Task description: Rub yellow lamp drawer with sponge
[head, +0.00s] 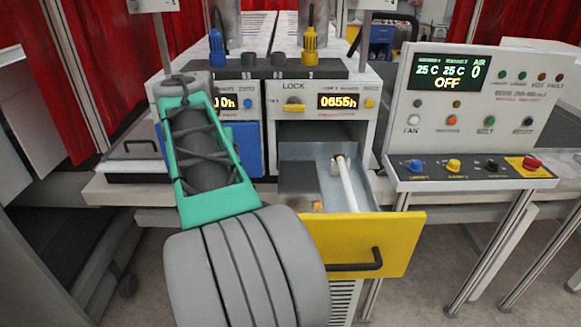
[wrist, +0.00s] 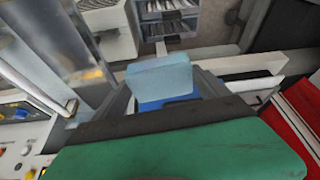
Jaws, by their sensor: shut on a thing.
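The yellow lamp drawer (head: 365,243) is pulled out below the right-hand LOCK panel in the head view. Its yellow front has a dark handle (head: 357,262), and a white lamp tube (head: 343,182) lies in its grey metal interior. In the wrist view my gripper (wrist: 163,88) is shut on the sponge (wrist: 158,76), a pale blue block with a deeper blue face, held between dark fingers. In the head view my arm hides the gripper and sponge. I see no clear contact between the sponge and the yellow drawer.
A blue drawer front (head: 249,148) is partly behind my arm, left of the yellow drawer. A control panel (head: 460,110) with coloured buttons stands to the right, on metal legs. The floor right of the yellow drawer looks clear apart from these legs.

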